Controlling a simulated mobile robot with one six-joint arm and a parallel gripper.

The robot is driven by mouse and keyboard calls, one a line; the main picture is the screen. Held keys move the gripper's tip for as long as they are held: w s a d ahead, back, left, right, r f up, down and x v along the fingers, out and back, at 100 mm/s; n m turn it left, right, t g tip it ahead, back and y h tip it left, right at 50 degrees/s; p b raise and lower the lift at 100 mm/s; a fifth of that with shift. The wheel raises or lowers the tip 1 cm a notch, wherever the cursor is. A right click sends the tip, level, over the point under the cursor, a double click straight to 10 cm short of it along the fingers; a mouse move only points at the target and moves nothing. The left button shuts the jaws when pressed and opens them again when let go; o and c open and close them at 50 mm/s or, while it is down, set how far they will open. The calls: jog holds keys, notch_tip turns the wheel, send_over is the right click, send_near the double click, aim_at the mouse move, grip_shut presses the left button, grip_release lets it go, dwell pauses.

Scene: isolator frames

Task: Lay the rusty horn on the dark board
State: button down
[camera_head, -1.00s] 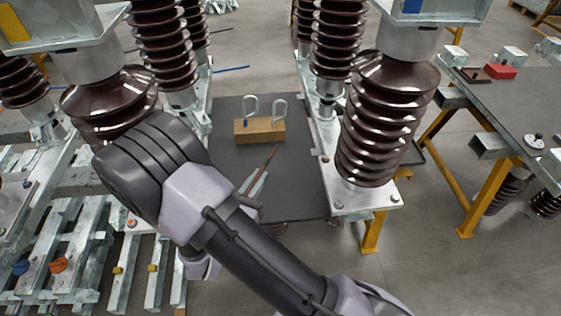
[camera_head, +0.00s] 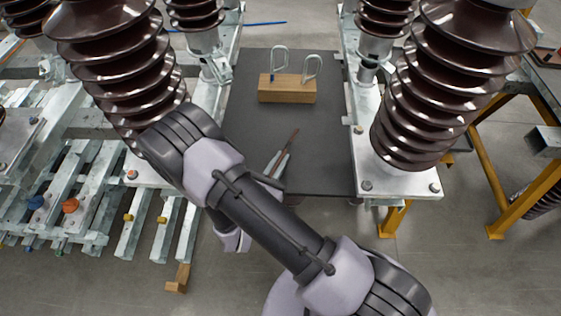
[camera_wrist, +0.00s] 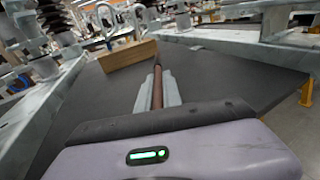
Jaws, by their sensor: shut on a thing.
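The rusty horn (camera_head: 290,147) is a thin reddish-brown rod. It also shows in the wrist view (camera_wrist: 158,92), pointing away from the camera between the fingers. My gripper (camera_head: 281,160) is shut on the horn, over the near part of the dark board (camera_head: 318,150). In the wrist view my gripper (camera_wrist: 159,82) has a pale grey finger on each side of the rod. The dark board also fills the middle of the wrist view (camera_wrist: 225,75). I cannot tell whether the horn touches the board. My arm hides part of the near end.
A wooden block (camera_head: 287,90) with two metal loops stands on the far part of the board. Brown ribbed insulators (camera_head: 130,70) (camera_head: 425,100) rise on both sides on metal rails. The board's right part is clear.

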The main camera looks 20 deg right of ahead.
jog(key=shift+f+b, duration=0.4)
jog(key=shift+f, duration=0.1)
jog(key=c, duration=1.5)
grip_release()
jog(key=shift+s+f, duration=0.15)
jog(key=r+p+v, duration=0.1)
jog(key=p+v, duration=0.3)
jog(key=v, duration=0.7)
jog(key=shift+s+a+r, duration=0.2)
jog(key=shift+a, duration=0.1)
